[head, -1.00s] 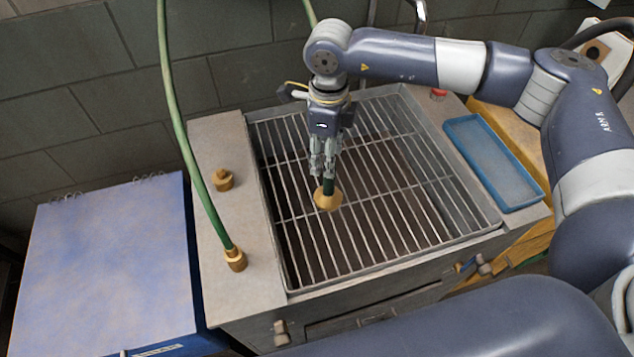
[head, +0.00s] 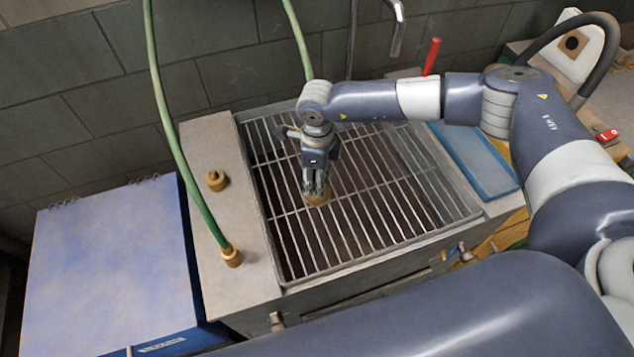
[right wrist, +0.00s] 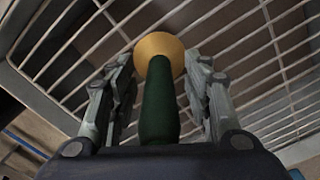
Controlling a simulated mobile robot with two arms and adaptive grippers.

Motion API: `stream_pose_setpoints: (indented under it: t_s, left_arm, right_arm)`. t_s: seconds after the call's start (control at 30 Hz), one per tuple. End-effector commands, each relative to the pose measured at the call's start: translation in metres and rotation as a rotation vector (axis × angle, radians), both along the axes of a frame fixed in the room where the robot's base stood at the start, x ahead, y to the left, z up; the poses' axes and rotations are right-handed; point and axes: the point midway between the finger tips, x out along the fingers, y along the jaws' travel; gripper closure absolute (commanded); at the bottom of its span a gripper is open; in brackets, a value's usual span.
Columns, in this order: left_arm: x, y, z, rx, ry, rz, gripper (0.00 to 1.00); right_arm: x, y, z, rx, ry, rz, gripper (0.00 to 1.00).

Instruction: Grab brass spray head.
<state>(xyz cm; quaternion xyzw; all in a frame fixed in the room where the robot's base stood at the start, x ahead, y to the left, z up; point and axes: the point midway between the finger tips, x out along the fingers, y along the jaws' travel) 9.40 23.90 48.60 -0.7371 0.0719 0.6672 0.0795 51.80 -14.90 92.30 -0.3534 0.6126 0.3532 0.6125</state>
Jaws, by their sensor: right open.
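The brass spray head (head: 317,199) is on the metal grate over the sink, with its round brass end low and its dark green handle upward. In the right wrist view its brass disc (right wrist: 158,50) and green handle (right wrist: 159,105) lie between the fingers. My right gripper (head: 316,188) points down over it. Its fingers (right wrist: 160,95) are open on both sides of the handle, with visible gaps. In the head view the fingers hide most of the handle. My left gripper is out of view.
A green hose ends in a brass fitting (head: 231,256) on the sink's left ledge, near a brass knob (head: 217,180). A blue tray (head: 478,165) lies on the right ledge. A blue notebook (head: 110,265) is at left. The grate (head: 400,200) around the spray head is clear.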

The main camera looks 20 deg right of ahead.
Motion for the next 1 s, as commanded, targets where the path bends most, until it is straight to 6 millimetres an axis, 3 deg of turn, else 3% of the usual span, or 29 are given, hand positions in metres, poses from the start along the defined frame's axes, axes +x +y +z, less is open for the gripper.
stream_pose_setpoints:
  t_s: [0.03,0.23,0.67,0.93,1.0]
  left_arm:
    - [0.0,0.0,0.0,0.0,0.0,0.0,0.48]
    - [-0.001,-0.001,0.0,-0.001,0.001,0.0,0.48]
    - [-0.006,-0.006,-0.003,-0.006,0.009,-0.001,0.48]
    - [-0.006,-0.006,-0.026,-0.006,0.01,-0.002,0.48]
    - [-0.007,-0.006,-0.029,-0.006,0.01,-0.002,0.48]
  right_arm:
    - [0.0,0.0,0.0,0.0,0.0,0.0,0.54]
    - [0.0,0.0,0.0,0.0,0.0,-0.001,1.0]
    - [0.001,0.0,0.003,0.0,-0.001,-0.001,1.0]
    - [0.002,0.0,0.033,0.003,-0.006,-0.001,1.0]
    - [-0.012,0.008,0.033,0.002,0.002,0.005,1.0]
